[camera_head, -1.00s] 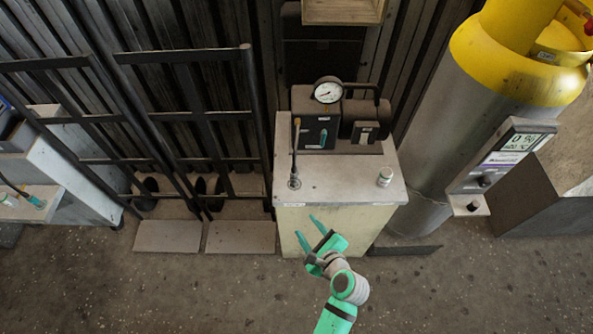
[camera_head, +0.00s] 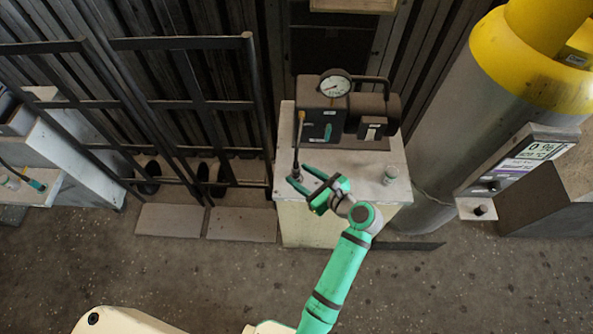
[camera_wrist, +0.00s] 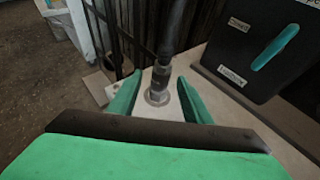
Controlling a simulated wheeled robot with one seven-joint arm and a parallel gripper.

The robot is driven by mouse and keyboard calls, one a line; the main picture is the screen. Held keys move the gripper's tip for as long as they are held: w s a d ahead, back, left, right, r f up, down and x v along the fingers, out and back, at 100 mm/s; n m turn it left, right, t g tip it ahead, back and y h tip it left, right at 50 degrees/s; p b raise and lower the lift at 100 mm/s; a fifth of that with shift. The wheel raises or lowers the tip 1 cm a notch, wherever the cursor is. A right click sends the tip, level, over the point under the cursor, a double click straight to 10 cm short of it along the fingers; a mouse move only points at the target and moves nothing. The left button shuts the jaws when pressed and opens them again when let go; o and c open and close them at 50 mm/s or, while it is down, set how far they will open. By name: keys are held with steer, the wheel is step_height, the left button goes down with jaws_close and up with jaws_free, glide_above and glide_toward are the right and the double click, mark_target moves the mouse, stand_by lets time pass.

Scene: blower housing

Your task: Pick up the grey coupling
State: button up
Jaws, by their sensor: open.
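A grey metal coupling (camera_head: 296,172) stands upright on the left part of the pale cabinet top (camera_head: 345,185), at the lower end of a dark hose (camera_head: 299,135). In the wrist view the coupling (camera_wrist: 160,79) sits on a round base between my two green fingers, with the hose rising from it. My gripper (camera_head: 300,174) is open and empty over the cabinet top, its fingertips close to the coupling. I cannot tell whether the fingers are around it or short of it. No contact shows.
A black pump unit with a gauge (camera_head: 335,84) stands behind the coupling. Dark hand trucks (camera_head: 190,115) stand left, and a yellow-topped cylinder (camera_head: 450,120) stands right.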

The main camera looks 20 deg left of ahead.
mark_target(289, 172)
steer(key=shift+x, duration=3.3)
steer(key=shift+w+r, duration=0.1)
steer(key=shift+r, duration=0.05)
steer(key=shift+c, duration=0.4)
jaws_close()
